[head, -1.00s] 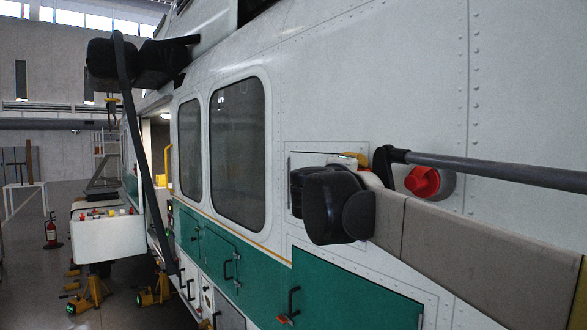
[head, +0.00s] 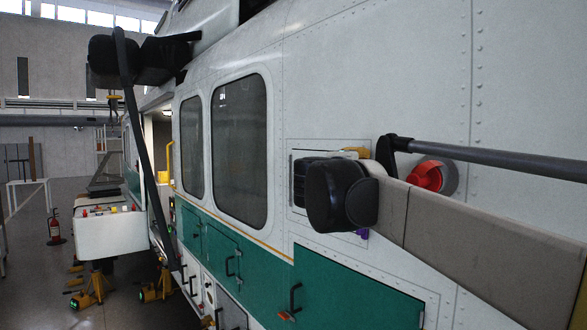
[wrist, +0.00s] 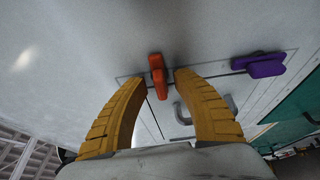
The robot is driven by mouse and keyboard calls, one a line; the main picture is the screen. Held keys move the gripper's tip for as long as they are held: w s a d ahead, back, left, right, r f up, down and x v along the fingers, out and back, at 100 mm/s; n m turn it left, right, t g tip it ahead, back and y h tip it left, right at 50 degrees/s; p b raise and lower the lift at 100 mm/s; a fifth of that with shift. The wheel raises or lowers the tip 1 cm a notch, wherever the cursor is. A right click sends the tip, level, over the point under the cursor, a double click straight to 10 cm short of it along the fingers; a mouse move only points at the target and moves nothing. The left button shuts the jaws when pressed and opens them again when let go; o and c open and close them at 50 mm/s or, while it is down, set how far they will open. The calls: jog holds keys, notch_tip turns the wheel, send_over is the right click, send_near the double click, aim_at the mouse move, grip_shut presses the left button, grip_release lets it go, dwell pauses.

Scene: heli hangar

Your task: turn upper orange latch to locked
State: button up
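The orange latch (wrist: 157,76) sits on the edge of a white panel in the wrist view, its long side running roughly up and down there. My gripper (wrist: 161,80) is open, with one yellow finger on each side of the latch. Whether a finger touches it I cannot tell. In the head view my wrist covers most of the small panel (head: 298,157) and the orange latch cannot be made out. A bit of yellow finger shows above my wrist there.
A purple latch (wrist: 258,65) is to the right in the wrist view, with a grey handle (wrist: 205,108) below and between. In the head view, a red knob (head: 425,177) on the fuselage is close behind my arm. Green doors (head: 350,290) lie below.

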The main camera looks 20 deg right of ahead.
jog(key=v, duration=1.2)
jog(key=s+d+f+m+g+y+b, duration=0.15)
jog(key=f+b, duration=0.45)
jog(key=f, duration=0.6)
jog(key=s+d+f+m+g+y+b, duration=0.1)
jog(key=s+f+b, duration=0.35)
jog(key=f, duration=0.75)
jog(key=s+a+f+m+y+b, duration=0.2)
jog(key=f+b, duration=0.8)
jog(key=f, duration=0.9)
jog(key=s+a+f+m+g+y+b, duration=0.1)
jog(key=s+a+f+y+b, duration=0.4)
jog(key=f+b, duration=0.6)
jog(key=s+a+f+m+g+y+b, duration=0.1)
jog(key=s+a+f+m+y+b, duration=0.2)
jog(key=f+b, duration=0.7)
notch_tip(320, 180, down, 20)
jog(key=s+a+y, duration=0.1)
jog(key=s+a, duration=0.1)
jog(key=s, duration=0.1)
jog(key=shift+r+b, duration=0.25)
jog(key=shift+b, duration=0.1)
